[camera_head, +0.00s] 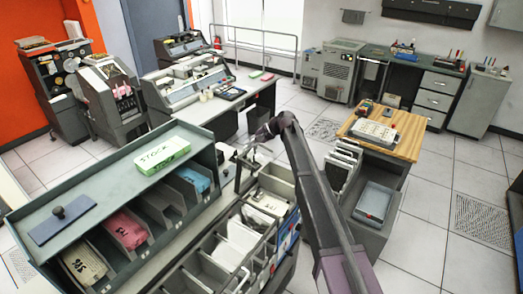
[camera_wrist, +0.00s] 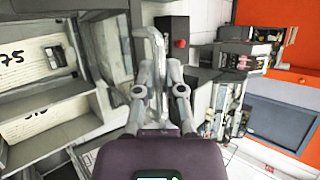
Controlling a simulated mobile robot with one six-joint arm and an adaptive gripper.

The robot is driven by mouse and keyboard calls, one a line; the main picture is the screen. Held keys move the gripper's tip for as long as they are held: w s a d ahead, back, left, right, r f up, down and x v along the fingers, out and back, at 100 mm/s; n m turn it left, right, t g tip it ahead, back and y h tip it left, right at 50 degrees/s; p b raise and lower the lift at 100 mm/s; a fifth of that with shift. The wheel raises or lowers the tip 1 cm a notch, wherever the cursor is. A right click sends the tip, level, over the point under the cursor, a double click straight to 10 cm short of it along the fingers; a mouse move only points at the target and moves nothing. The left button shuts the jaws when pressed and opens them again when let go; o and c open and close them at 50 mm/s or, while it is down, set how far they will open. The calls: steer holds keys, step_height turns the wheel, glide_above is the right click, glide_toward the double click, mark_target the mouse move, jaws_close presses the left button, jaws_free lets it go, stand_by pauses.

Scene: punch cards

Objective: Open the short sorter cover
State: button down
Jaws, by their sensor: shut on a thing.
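In the wrist view my gripper (camera_wrist: 160,95) is shut on a pale metal handle (camera_wrist: 154,48) that runs up between its fingers. This handle appears to belong to the short sorter cover, but the cover's outline is hard to make out. In the head view my gripper (camera_head: 264,133) is at the far end of the sorter (camera_head: 213,207), by a small upright dark frame (camera_head: 240,172). My arm hides part of the sorter's right side. I cannot tell the cover's angle.
A rack (camera_head: 66,190) with card bins and a green STOCK box (camera_head: 162,154) stands left of the sorter. A wooden-topped desk (camera_head: 402,126) stands to the right. In the wrist view, card pockets (camera_wrist: 45,120) lie left and a red button (camera_wrist: 180,43) sits near the handle.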

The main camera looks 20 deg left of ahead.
steer(key=shift+w+a, duration=0.2)
steer(key=shift+a, duration=0.7)
steer(key=shift+w+a, duration=0.25)
steer(key=shift+a, duration=0.6)
steer(key=shift+w+a, duration=0.2)
steer(key=shift+a, duration=0.7)
steer(key=c, duration=0.7)
jaws_free()
steer(key=shift+r, duration=0.1)
